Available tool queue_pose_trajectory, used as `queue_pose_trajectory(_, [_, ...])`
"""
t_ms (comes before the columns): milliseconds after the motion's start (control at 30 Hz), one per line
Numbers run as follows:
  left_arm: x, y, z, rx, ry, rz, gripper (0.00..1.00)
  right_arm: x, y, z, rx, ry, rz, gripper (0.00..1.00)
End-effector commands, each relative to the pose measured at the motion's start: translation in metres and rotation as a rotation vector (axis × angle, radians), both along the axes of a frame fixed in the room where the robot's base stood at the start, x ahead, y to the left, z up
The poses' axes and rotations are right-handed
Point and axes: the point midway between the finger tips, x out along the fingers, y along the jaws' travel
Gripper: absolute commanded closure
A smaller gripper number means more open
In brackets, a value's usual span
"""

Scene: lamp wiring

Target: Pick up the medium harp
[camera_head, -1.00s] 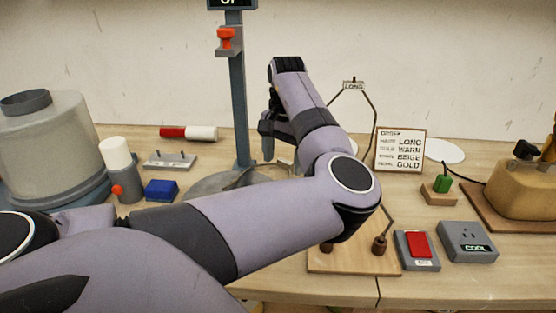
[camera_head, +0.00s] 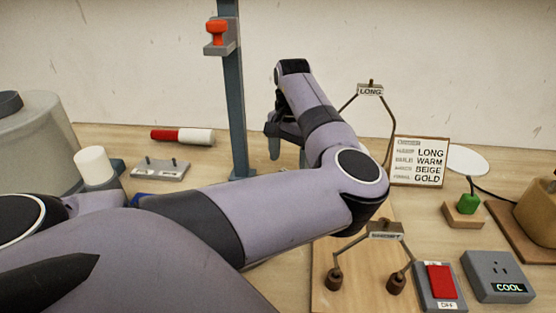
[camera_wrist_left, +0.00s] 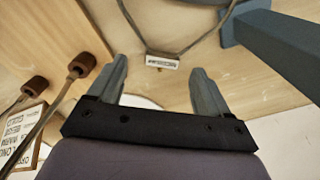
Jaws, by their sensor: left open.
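My left gripper (camera_head: 287,150) is open and points down beside the grey-blue post, its fingers partly behind my own arm. In the left wrist view the open fingers (camera_wrist_left: 160,85) are on either side of a harp's label (camera_wrist_left: 162,62), apart from it. That harp has thin bent wires, and its label is too small to read surely; my arm hides it in the head view. A harp labelled LONG (camera_head: 370,90) stands at the back. Another labelled harp (camera_head: 386,230) with brown feet stands in front on a wooden board. My right gripper is not in view.
The post (camera_head: 234,95) with an orange part (camera_head: 217,32) rises close to the left gripper. An order card (camera_head: 420,160), a red switch (camera_head: 440,283), a grey COOL box (camera_head: 497,277) and a green-topped block (camera_head: 467,205) are on the right. A red-white cylinder (camera_head: 182,136) lies at the back left.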

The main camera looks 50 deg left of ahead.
Motion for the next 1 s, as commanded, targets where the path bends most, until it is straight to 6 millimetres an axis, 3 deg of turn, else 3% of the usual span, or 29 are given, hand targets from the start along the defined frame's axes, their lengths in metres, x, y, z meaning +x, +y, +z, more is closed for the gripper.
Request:
queue_pose_trajectory(233, [-0.003,0.003,-0.036,-0.001,0.001,0.001,0.21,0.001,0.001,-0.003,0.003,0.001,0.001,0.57])
queue_pose_trajectory(533, [-0.003,0.004,-0.04,0.0,0.0,0.001,0.21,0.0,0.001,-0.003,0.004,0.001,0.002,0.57])
queue_pose_trajectory(700, [-0.003,0.004,-0.04,0.0,0.0,0.001,0.77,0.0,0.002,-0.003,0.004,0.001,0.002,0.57])
queue_pose_trajectory(733, [-0.003,0.004,-0.04,0.0,0.0,0.001,0.83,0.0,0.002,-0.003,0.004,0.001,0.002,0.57])
queue_pose_trajectory(1000, [-0.003,0.004,-0.039,0.0,0.0,0.001,0.88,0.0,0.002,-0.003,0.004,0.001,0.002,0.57])
